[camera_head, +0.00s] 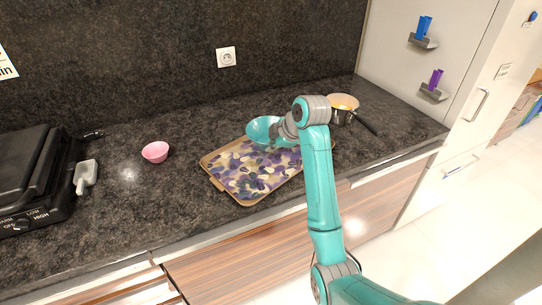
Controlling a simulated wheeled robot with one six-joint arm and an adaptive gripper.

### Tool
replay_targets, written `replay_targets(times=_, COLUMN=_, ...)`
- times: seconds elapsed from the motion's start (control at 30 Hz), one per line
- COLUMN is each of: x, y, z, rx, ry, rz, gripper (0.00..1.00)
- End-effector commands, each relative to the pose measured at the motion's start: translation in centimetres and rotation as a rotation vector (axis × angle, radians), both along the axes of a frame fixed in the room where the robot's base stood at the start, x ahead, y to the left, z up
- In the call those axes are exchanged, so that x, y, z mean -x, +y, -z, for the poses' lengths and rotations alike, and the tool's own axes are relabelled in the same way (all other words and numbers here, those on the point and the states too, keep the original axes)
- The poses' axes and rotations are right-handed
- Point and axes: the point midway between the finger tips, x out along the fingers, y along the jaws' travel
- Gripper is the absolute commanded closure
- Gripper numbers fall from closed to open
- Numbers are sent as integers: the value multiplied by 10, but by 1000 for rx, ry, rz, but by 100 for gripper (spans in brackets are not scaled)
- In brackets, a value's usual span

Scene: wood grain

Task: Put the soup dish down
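The soup dish appears to be the turquoise bowl (257,129), seen over the back edge of a patterned tray (216,181). My gripper (273,138) is at the bowl's right side, with its fingers over the rim, and seems closed on it. The bowl looks tilted a little toward me. I cannot tell for certain whether its base touches the tray or hangs just above it. My gripper and arm hide the bowl's right part and the tray's right side.
A small pink bowl (155,152) stands left of the tray on the dark counter (150,205). A black grill (32,175) is at the far left. A pot (343,105) with its handle toward the right stands at the back right. A socket (226,57) is on the wall.

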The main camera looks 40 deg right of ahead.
Motion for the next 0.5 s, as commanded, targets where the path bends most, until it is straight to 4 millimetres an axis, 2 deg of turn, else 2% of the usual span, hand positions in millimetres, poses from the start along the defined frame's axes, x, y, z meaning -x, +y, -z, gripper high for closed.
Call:
replay_targets(times=0.17, x=0, y=0, z=11, rx=1, ry=0, rz=-1, gripper=100)
replay_targets(times=0.4, x=0, y=0, z=41, rx=0, ry=1, rz=1, gripper=100)
replay_targets(times=0.5, x=0, y=0, z=43, rx=1, ry=-2, rz=1, gripper=100)
